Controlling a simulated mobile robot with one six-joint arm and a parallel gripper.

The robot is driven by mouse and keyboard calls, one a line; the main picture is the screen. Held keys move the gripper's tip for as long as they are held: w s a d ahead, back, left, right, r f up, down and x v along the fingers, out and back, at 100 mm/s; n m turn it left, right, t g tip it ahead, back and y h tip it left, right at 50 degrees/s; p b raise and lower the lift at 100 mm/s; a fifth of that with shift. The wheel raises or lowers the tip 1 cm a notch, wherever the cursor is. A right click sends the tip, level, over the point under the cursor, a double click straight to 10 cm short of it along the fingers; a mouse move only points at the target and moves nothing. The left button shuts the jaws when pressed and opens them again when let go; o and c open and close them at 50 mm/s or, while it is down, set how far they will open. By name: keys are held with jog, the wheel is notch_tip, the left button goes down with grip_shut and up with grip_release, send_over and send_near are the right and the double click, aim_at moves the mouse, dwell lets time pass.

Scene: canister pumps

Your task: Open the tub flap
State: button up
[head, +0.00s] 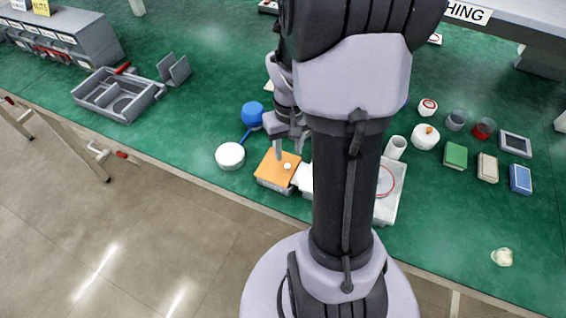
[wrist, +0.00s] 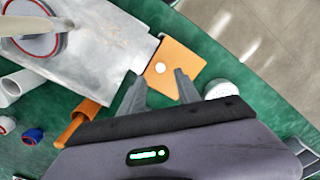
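The tub (head: 272,187) is a low grey box near the front edge of the green bench. Its orange flap (head: 272,166) lies flat over the top, with a small white knob (head: 287,166) on it. In the wrist view the orange flap (wrist: 180,72) and white knob (wrist: 160,68) show just beyond my fingers. My gripper (head: 289,150) is above the back part of the flap, pointing down. The inside of the tub is hidden.
A white round container (head: 230,156) and a blue round thing (head: 252,114) stand left of the tub. A grey pump tray (head: 390,205) is close on its right, partly hidden by my arm.

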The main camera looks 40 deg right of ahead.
aim_at(288, 165)
notch_tip(288, 165, down, 6)
jog(key=shift+f+b, duration=0.1)
jog(key=shift+b, duration=0.95)
grip_shut()
dwell(0.5)
